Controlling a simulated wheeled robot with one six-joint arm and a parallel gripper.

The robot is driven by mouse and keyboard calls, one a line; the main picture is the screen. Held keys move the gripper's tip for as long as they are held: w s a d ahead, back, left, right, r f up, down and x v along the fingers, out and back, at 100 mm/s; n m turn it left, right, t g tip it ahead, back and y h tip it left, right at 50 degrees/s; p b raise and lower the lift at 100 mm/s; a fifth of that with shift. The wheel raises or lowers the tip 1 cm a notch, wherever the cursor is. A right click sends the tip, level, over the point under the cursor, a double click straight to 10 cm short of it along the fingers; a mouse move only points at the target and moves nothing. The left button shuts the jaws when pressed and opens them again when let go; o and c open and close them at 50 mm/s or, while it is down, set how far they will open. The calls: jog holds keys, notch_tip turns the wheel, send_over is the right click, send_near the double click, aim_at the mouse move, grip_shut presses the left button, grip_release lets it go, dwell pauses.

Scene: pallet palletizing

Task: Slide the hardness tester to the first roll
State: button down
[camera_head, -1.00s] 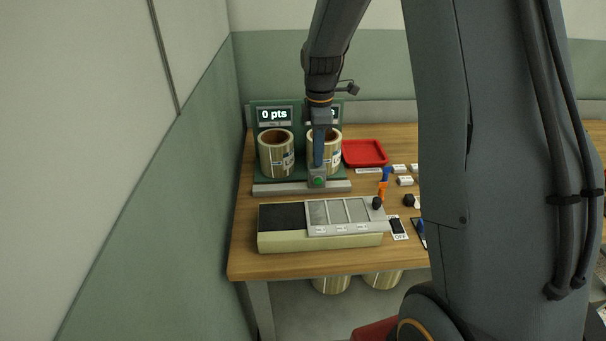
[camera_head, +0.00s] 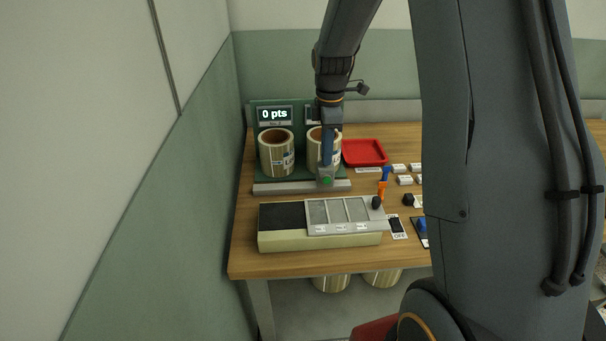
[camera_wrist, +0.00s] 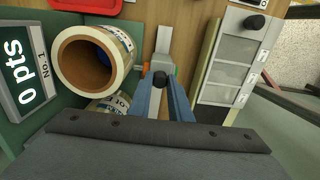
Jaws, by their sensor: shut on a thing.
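The hardness tester (camera_head: 327,177) is a small grey block with a green button on a pale rail (camera_head: 275,188) in front of two rolls. My gripper (camera_head: 327,162) is shut on the tester from above; in the wrist view the fingertips (camera_wrist: 161,88) close at a dark knob, and the tester shows mostly as a green and grey edge behind them. The right roll (camera_head: 313,150), partly hidden by my gripper, stands behind the tester. In the wrist view this roll (camera_wrist: 125,50) is beside a display (camera_wrist: 25,75) reading "0 pts, No. 1". The left roll (camera_head: 276,153) stands under another "0 pts" display.
A red tray (camera_head: 364,152) lies right of the rolls. A cream box with grey compartments (camera_head: 320,240) sits in front of the rail. Small white blocks, blue and orange items and an OFF switch (camera_head: 397,228) are at right. A wall bounds the left.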

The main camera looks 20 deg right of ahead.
jog(key=shift+d, duration=0.45)
jog(key=c, duration=1.5)
grip_release()
jog(key=shift+c, duration=0.2)
notch_tip(320, 180, up, 8)
jog(key=shift+s+f+b, duration=0.1)
jog(key=shift+f+b, duration=0.05)
jog(key=shift+b, duration=1)
jog(key=s+a+f+m+b, duration=0.1)
jog(key=s+a+f+m, duration=0.1)
jog(key=s+m, duration=0.3)
jog(key=s+a+f+m+t, duration=0.1)
jog(key=s+a+f+m, duration=0.2)
jog(key=s+f+m, duration=0.2)
jog(key=s+a+f+m+b, duration=0.1)
jog(key=s+m, duration=0.4)
jog(key=s, duration=0.5)
jog(key=shift+s+a+f+m+b, duration=0.2)
jog(key=shift+a+f, duration=0.15)
jog(key=shift+f, duration=0.25)
jog(key=shift+s+a+f+m+b, duration=0.1)
jog(key=shift+a+f+m+b, duration=0.1)
jog(key=shift+a+f, duration=0.3)
